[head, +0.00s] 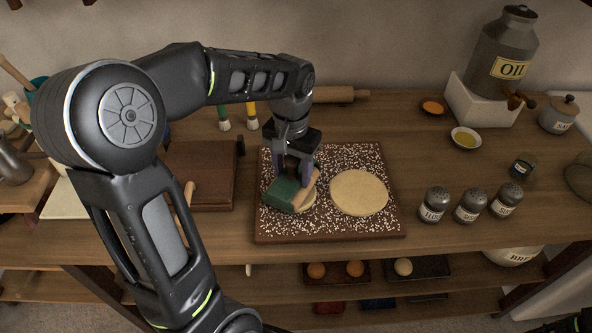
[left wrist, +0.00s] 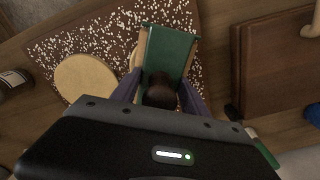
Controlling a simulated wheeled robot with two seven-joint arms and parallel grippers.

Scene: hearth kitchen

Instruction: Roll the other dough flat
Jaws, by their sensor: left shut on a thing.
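A speckled board (head: 330,226) lies on the counter. A flat, round, pale dough (head: 360,193) lies on its right half; the left wrist view shows it too (left wrist: 88,82). My left gripper (head: 293,172) is shut on the dark knob (left wrist: 160,92) of a green tool (head: 286,194) with a pale wooden side, over the board's left half. The green tool also shows in the left wrist view (left wrist: 172,50). A second piece of dough (head: 307,204) peeks out under the tool; most of it is hidden, so its thickness cannot be told. My right gripper is not in view.
A wooden rolling pin (head: 335,96) lies at the back of the counter. A brown wooden board (head: 203,172) is left of the speckled board. Three shakers (head: 470,206) stand to the right, with small bowls (head: 466,138) and an oil can (head: 502,58) behind them.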

